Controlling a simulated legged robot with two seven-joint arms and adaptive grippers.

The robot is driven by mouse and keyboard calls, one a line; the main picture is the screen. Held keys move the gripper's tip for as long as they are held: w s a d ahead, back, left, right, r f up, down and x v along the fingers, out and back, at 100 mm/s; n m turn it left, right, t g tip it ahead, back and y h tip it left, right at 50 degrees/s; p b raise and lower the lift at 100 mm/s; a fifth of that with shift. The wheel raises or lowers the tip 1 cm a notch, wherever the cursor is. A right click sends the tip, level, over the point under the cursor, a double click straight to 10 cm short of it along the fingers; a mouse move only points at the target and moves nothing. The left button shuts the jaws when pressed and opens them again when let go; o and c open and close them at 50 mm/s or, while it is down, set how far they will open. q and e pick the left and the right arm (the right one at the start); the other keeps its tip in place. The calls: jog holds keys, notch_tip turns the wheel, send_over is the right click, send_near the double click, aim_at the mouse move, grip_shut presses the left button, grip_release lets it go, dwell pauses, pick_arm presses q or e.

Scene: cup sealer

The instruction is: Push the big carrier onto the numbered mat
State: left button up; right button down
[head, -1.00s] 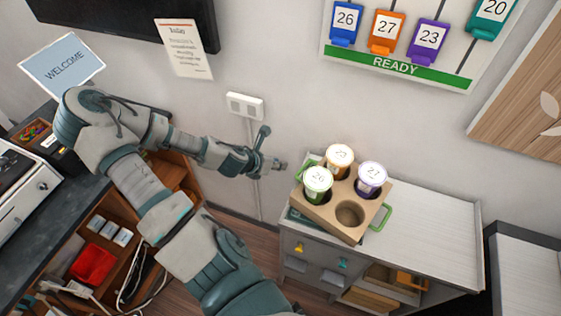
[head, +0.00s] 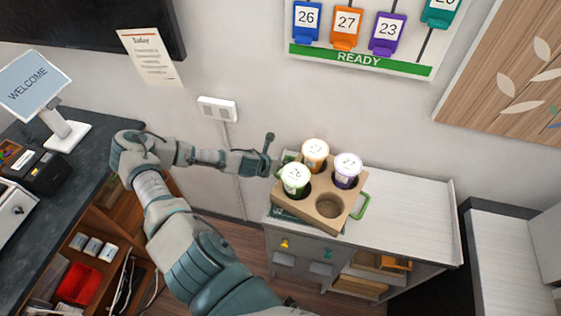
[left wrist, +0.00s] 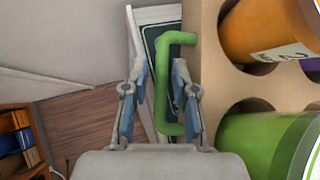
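The big carrier (head: 318,208) is a cardboard block with green handles on the low cabinet. It holds a green cup (head: 294,182), an orange cup (head: 314,155) and a purple cup (head: 347,171); its front-right hole is empty. A dark green mat (head: 297,219) shows partly under the carrier's front-left side; no number is readable. It also shows in the left wrist view (left wrist: 150,45). My left gripper (head: 272,158) is at the carrier's left side. In the left wrist view, its open fingers (left wrist: 160,75) are around or just above the green handle (left wrist: 177,38); contact is unclear. My right gripper is out of view.
The cabinet top (head: 410,205) is clear to the right of the carrier. A wall (head: 240,60) with a socket (head: 217,109) stands behind. A dark counter (head: 85,170) with a welcome sign (head: 35,82) is at the left.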

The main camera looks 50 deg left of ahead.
pick_arm(q)
jog(key=shift+w+d+f, duration=0.25)
jog(key=shift+w+f, duration=0.1)
jog(key=shift+w, duration=0.25)
jog(key=shift+a+f, duration=0.1)
jog(key=shift+a, duration=0.15)
jog(key=shift+c, duration=0.8)
jog(key=shift+a, duration=0.1)
grip_shut()
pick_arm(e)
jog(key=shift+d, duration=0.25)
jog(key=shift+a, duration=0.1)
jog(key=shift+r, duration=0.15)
